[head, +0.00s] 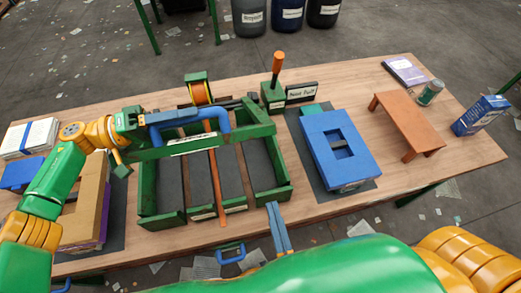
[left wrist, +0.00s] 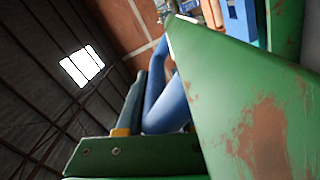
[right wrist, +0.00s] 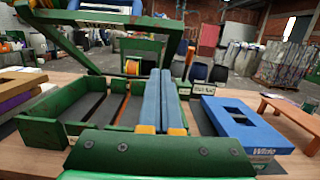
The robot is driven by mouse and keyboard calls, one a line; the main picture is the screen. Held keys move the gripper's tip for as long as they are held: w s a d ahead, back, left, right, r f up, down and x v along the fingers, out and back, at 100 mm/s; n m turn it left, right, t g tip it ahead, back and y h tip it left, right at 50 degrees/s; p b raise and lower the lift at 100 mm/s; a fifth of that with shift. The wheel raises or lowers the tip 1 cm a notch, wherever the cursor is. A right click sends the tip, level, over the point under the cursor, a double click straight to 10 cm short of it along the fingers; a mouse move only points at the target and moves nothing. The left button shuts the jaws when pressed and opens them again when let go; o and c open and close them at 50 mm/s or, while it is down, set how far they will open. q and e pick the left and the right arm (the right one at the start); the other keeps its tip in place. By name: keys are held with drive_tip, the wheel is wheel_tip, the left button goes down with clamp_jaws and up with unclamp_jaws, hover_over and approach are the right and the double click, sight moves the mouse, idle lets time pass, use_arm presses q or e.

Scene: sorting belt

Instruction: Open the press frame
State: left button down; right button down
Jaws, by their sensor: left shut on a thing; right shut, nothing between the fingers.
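The green press frame (head: 200,146) is raised and tilted above a green compartment box (head: 163,221). Its raised bar also shows in the right wrist view (right wrist: 110,18). A blue handle (head: 222,124) is fixed on the bar. My left gripper (head: 170,117) is shut on the blue handle, which fills part of the left wrist view (left wrist: 168,105). The frame's green bar (left wrist: 245,100) hides much of that view. My right gripper (head: 273,206) is shut and empty, in front of the box's right side; its blue fingers lie together in the right wrist view (right wrist: 164,75).
A blue block with a slot (head: 325,135) lies right of the box. A brown stand (head: 410,122), a green can (head: 430,92) and a blue carton (head: 482,114) stand further right. An orange-handled lever (head: 278,65) rises behind. Cardboard pieces (head: 84,215) lie left.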

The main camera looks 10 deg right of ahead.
drive_tip(key=w+r, duration=0.5)
drive_tip(key=w, duration=0.7)
drive_tip(key=shift+w, duration=0.1)
